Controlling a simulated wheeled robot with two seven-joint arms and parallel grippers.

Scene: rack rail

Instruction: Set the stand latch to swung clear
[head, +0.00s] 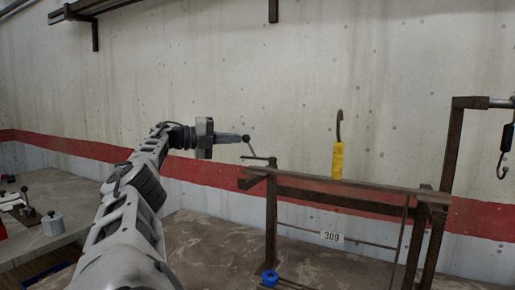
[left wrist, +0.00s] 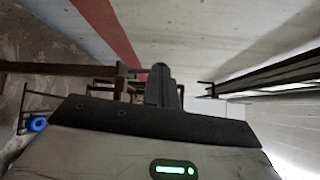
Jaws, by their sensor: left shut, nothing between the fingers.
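My left gripper (head: 246,138) reaches in from the left with its fingers shut and empty. In the left wrist view its closed fingers (left wrist: 160,70) point away over the rusty stand. The stand (head: 345,188) is a brown metal frame bearing a "309" plate. My right gripper is out of view.
A hook with a yellow grip (head: 338,160) stands above the stand's rail. A blue knob (head: 270,278) is low by the left post. A black hanging hook (head: 506,142) is at the right. A bench (head: 60,245) with small parts is at the left. The wall is behind.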

